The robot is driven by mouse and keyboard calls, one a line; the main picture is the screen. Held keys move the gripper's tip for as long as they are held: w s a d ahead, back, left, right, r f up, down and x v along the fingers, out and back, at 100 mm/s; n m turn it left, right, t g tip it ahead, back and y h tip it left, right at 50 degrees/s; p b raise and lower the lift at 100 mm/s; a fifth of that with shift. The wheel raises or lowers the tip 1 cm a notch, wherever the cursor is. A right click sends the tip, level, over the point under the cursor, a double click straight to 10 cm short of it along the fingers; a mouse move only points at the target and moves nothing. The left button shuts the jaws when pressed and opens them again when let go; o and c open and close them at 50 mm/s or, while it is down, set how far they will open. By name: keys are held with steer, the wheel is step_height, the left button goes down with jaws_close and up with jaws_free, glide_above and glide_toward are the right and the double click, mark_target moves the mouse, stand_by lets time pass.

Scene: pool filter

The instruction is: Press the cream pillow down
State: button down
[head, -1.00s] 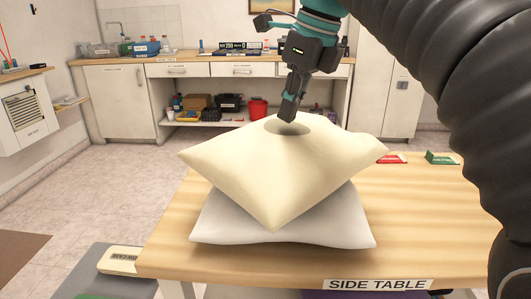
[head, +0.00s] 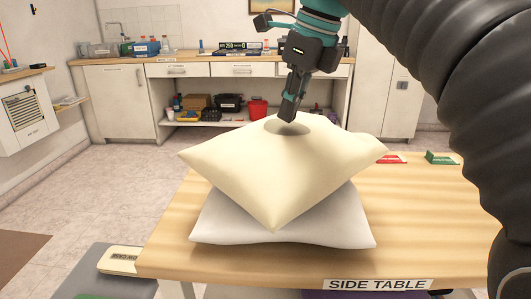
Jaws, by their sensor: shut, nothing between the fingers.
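The cream pillow (head: 270,175) lies on top of a white pillow (head: 325,225) on the side table (head: 430,225). Its corners hang out past the white one. My gripper (head: 288,120) is shut and points down at the cream pillow's upper middle, toward its far side. A round grey hollow or shadow (head: 288,129) shows on the pillow around the fingertips. The tips look to be at the pillow's surface; how deep they sit is hard to tell.
Red (head: 391,159) and green (head: 442,158) items lie at the table's back right. A cream case (head: 120,260) sits low at the table's left. The table's right part is bare. A workbench (head: 210,70) stands along the far wall, with open floor before it.

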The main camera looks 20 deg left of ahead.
steer(key=shift+f, duration=0.75)
stand_by(2.1)
steer(key=shift+r, duration=0.1)
stand_by(1.5)
steer(key=shift+r, duration=3.5)
steer(key=shift+r, duration=0.1)
steer(key=s+d+r, duration=0.1)
steer(key=s+d, duration=0.2)
steer(key=d, duration=0.9)
steer(key=shift+s, duration=0.25)
